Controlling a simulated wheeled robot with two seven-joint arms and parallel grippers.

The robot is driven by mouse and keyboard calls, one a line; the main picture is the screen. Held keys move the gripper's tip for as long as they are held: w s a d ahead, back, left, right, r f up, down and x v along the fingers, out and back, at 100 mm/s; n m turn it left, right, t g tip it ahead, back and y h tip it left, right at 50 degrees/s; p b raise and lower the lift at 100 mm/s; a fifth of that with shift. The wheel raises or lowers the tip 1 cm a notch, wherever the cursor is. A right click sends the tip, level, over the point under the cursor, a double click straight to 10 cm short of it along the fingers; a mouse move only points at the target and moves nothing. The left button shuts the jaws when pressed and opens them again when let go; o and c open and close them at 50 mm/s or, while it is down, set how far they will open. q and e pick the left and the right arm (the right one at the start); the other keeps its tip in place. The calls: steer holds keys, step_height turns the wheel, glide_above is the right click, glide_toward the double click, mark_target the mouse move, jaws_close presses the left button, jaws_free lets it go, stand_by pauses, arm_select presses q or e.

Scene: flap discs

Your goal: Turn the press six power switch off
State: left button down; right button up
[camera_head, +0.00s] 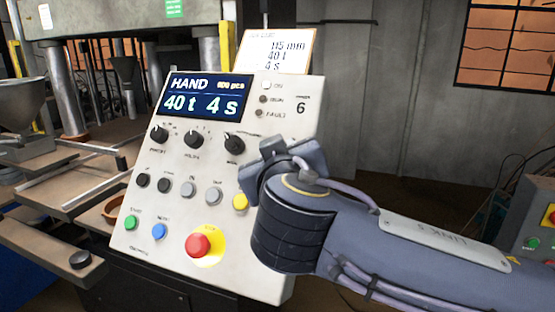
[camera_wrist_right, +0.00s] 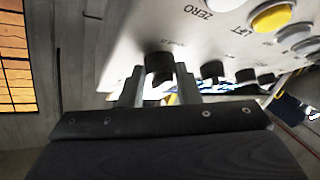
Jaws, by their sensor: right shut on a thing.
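The press six control panel (camera_head: 185,205) stands in the middle of the head view, with a large "6" at its upper right. My right gripper (camera_head: 283,165) is at the panel's right side; its body hides the power switch and its fingertips there. In the right wrist view my right gripper (camera_wrist_right: 159,82) is shut on a black knob, the power switch (camera_wrist_right: 159,63), with one finger on each side. A small label beside the knob is too blurred to read. The ON lamp (camera_head: 266,85) looks white and bright. My left gripper is not in view.
The panel's display (camera_head: 205,97) reads HAND, 40 t, 4 s. Three black selector knobs, several buttons and a red emergency stop (camera_head: 198,245) on yellow lie left of my gripper. A yellow button (camera_head: 240,202) is close to it. Another panel (camera_head: 535,235) stands far right.

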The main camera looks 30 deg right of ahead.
steer(key=n+y, duration=0.1)
steer(key=n+y+p, duration=0.1)
steer(key=n, duration=0.1)
steer(key=shift+s+d+r+y, duration=0.1)
steer(key=shift+d+r+y, duration=0.1)
steer(key=shift+r+y, duration=0.1)
steer(key=n+y+p, duration=0.1)
steer(key=n+p, duration=0.1)
steer(key=n, duration=0.1)
steer(key=shift+r+g+y, duration=0.1)
steer(key=shift+g+y, duration=0.2)
steer(key=shift+y, duration=0.1)
steer(key=shift+d+n+y+p, duration=0.1)
steer(key=shift+n+y+p, duration=0.35)
steer(key=shift+n, duration=0.25)
steer(key=o, duration=1)
